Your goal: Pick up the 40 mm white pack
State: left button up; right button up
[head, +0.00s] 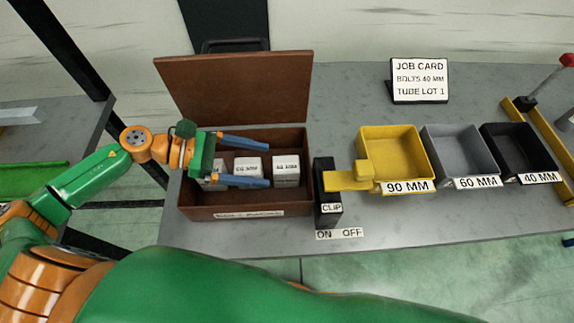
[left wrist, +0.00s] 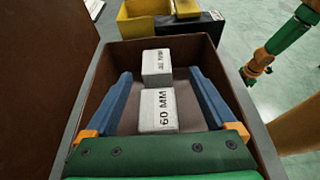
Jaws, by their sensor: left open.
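The brown box (head: 195,212) stands open on the bench with white packs inside. The rightmost pack (head: 286,175) has a small label that seems to read 40 MM; it is the far pack (left wrist: 157,66) in the left wrist view. The middle pack (head: 247,165) reads 60 MM and is the near pack (left wrist: 155,112) in the wrist view. A third pack (head: 217,178) at the left is partly hidden by my gripper. My left gripper (head: 267,166) is open, its blue fingers either side of the 60 MM pack, tips short of the rightmost pack. It holds nothing.
The box's raised lid (head: 240,85) stands behind. A black clip stand (head: 327,190) is right of the box. Yellow (head: 395,150), grey (head: 460,150) and black (head: 517,150) bins follow, with a job card (head: 419,80) behind. Bare bench lies in front of the bins.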

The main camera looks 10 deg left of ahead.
aim_at(282, 164)
pick_arm(q)
jog(key=x, duration=0.2)
jog(key=p+x, duration=0.1)
jog(key=x, duration=0.1)
jog(key=shift+w+a, duration=0.1)
jog(key=shift+w, duration=0.25)
jog(key=shift+s+a+r, duration=0.1)
jog(key=shift+s, duration=0.05)
jog(key=c, duration=0.7)
grip_shut()
jog(key=shift+r, duration=0.1)
